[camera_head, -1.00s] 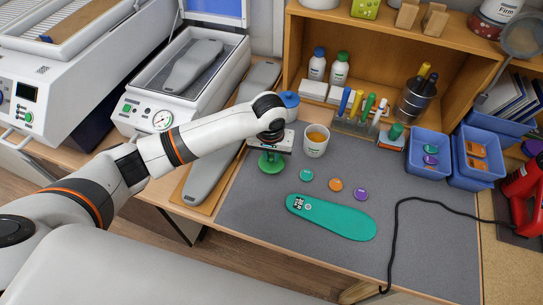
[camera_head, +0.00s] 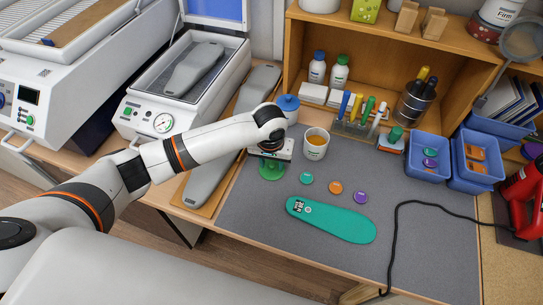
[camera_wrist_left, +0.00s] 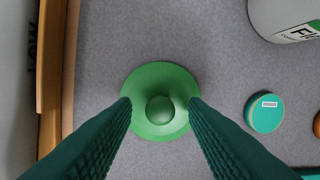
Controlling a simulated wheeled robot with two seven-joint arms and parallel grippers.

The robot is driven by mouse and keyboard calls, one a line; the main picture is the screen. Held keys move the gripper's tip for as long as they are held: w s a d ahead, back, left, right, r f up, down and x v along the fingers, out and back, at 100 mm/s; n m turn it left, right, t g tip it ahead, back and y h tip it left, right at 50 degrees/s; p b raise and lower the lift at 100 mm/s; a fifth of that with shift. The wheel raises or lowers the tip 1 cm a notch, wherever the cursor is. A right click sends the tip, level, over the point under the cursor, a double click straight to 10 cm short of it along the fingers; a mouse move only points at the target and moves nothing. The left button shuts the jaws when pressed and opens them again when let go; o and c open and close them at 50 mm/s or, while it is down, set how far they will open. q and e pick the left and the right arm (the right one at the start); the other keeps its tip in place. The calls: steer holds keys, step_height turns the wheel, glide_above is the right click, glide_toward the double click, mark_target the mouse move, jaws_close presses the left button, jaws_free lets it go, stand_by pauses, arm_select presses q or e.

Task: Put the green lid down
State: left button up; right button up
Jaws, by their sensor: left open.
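The green lid (camera_head: 271,172) is a round disc with a knob, near the left side of the grey mat (camera_head: 255,212). In the left wrist view the lid (camera_wrist_left: 160,68) appears flat on the mat, knob up. My left gripper (camera_head: 270,158) is right above it. In the wrist view its dark green fingers (camera_wrist_left: 160,106) are open, one on each side of the knob, with a gap to it on both sides. My right gripper is out of view.
A cup of orange-brown content (camera_head: 316,143) stands just right of the lid, and a blue-lidded jar (camera_head: 288,104) behind. Teal, orange and purple discs (camera_head: 335,187) and a teal insole (camera_head: 330,220) lie on the mat. A grey insole form (camera_head: 215,170) lies left.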

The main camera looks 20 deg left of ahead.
mark_target(271, 175)
arm_select(q)
step_height(271, 175, up, 12)
steer(key=s+b, duration=0.1)
steer(key=shift+s, duration=0.2)
steer(key=shift+s+d+f, duration=0.1)
stand_by(0.5)
